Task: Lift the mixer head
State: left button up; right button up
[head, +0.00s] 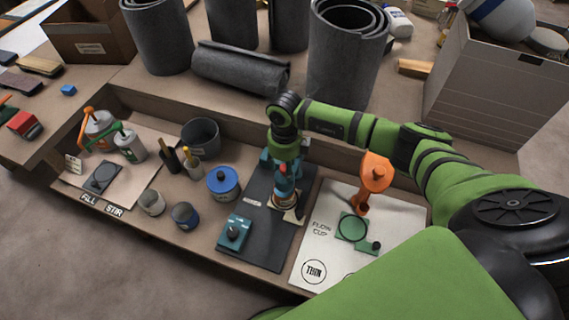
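The mixer stands on a dark base plate (262,222) in the middle of the bench recess. Its teal head (267,160) shows only in part, because my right wrist covers it from above. A teal box with a dark knob (233,232) sits at the plate's front left. My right arm comes in from the right, and its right gripper (284,181) points down at the mixer, among its teal and reddish parts. Its fingers are small and mixed in with these parts, so I cannot tell whether they grip anything. My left gripper is not in view.
Right of the mixer, an orange stand (375,180) stands on a white flow cup sheet (330,245). Left are a blue-lidded pot (222,183), small cups (185,215) and a grey can (201,136).

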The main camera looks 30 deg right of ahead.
jog(key=c, duration=0.7)
grip_shut()
jog(key=shift+r, duration=0.3)
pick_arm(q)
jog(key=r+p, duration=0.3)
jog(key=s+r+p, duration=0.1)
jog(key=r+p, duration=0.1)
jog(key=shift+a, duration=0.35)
pick_arm(e)
notch_tip(320, 180, up, 11)
jog(key=shift+w+f, duration=0.2)
jog(key=shift+w, duration=0.05)
jog(key=o, duration=0.9)
grip_release()
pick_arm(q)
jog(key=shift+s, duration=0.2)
pick_arm(e)
jog(key=shift+o, duration=0.2)
jog(key=shift+s, duration=0.25)
